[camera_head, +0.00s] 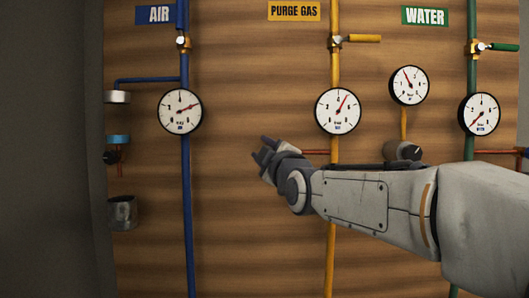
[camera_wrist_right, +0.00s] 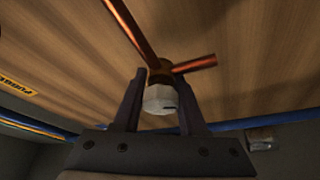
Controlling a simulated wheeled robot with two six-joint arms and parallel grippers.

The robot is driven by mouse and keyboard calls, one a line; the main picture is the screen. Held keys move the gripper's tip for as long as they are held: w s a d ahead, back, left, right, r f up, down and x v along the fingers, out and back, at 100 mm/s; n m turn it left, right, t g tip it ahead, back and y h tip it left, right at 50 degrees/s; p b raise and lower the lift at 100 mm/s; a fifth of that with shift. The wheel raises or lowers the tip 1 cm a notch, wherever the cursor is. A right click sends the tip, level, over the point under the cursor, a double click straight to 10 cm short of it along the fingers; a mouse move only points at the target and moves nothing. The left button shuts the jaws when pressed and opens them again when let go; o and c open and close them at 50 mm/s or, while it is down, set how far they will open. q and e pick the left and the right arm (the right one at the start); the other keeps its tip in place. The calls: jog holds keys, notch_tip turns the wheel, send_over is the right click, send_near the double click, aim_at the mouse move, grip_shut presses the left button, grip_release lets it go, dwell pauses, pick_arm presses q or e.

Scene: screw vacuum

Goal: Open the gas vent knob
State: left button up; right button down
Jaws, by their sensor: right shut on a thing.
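My right arm comes in from the right in the head view, and its gripper (camera_head: 264,148) is in front of the board, left of the yellow purge gas pipe (camera_head: 331,190). In the right wrist view the two fingers of this gripper (camera_wrist_right: 160,88) stand on either side of a pale faceted knob (camera_wrist_right: 160,98) and are shut on it. The knob sits on a brass fitting (camera_wrist_right: 160,72) where copper pipes (camera_wrist_right: 132,28) meet. In the head view the gripper hides the knob, and a copper pipe (camera_head: 316,152) runs from the yellow pipe toward it. My left gripper is not in view.
The blue air pipe (camera_head: 185,200) stands to the left, with a round gauge (camera_head: 180,111). The purge gas gauge (camera_head: 338,111) is just above my arm. A dark-faced knob (camera_head: 403,150) shows behind my forearm. Bare wood lies below my gripper.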

jog(key=shift+f+n+g, duration=0.15)
jog(key=shift+n+g, duration=0.25)
jog(key=shift+n, duration=0.9)
jog(key=shift+c, duration=2.3)
grip_release()
jog(key=shift+a, duration=0.1)
jog(key=shift+s+b, duration=0.1)
jog(key=shift+b, duration=0.25)
jog(key=b+v, duration=0.3)
jog(key=v, duration=0.7)
